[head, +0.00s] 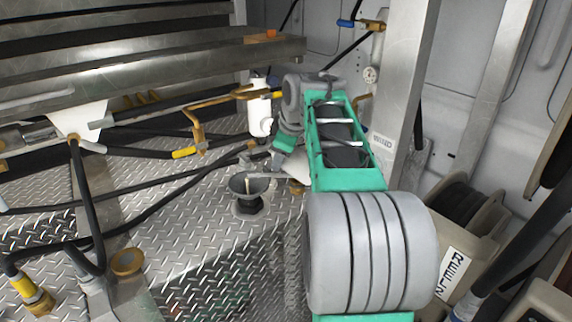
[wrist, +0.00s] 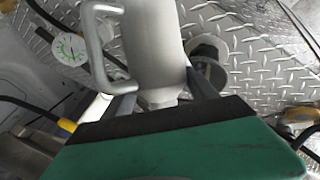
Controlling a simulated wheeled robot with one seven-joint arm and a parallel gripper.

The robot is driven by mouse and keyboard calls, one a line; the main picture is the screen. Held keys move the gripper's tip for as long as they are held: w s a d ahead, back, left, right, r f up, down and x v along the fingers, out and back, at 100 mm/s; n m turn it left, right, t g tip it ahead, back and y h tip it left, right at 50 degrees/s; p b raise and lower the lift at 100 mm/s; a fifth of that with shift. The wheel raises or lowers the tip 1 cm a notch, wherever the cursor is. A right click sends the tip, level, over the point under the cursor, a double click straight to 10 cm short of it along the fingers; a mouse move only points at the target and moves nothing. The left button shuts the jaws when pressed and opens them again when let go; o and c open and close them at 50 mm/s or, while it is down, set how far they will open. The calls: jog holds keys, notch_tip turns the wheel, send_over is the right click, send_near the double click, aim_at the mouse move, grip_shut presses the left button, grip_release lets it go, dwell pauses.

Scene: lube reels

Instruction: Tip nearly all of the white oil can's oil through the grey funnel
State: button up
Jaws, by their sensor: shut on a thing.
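The white oil can (wrist: 152,45), a pale cylinder with a side handle, fills the upper middle of the wrist view. My gripper (wrist: 157,98) is shut on it near its narrowed end. In the head view a white cylinder (head: 260,115), apparently this can, looks roughly upright beside my gripper (head: 276,150); the fingers there are hard to make out. The grey funnel (head: 238,186) stands wide end up on the floor, below and slightly left of the gripper. A dark round shape beside the can in the wrist view may be the funnel. No oil stream is clearly visible.
Hoses (head: 130,220) and pipes cross the diamond-plate floor (head: 190,245) left of the funnel. Metal shelving (head: 150,65) stands behind. A metal post (head: 405,80) and a reel (head: 462,212) are on the right. A gauge (wrist: 70,47) shows left of the can.

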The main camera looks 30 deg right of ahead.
jog(key=shift+s+a, duration=0.4)
jog(key=shift+s, duration=0.2)
jog(key=shift+r, duration=0.1)
jog(key=shift+w+d+r+p, duration=0.1)
jog(key=shift+w+d+p, duration=0.2)
jog(key=shift+w, duration=0.25)
jog(key=shift+w+d+p, duration=0.35)
jog(key=shift+w+p, duration=0.15)
jog(key=shift+w, duration=0.4)
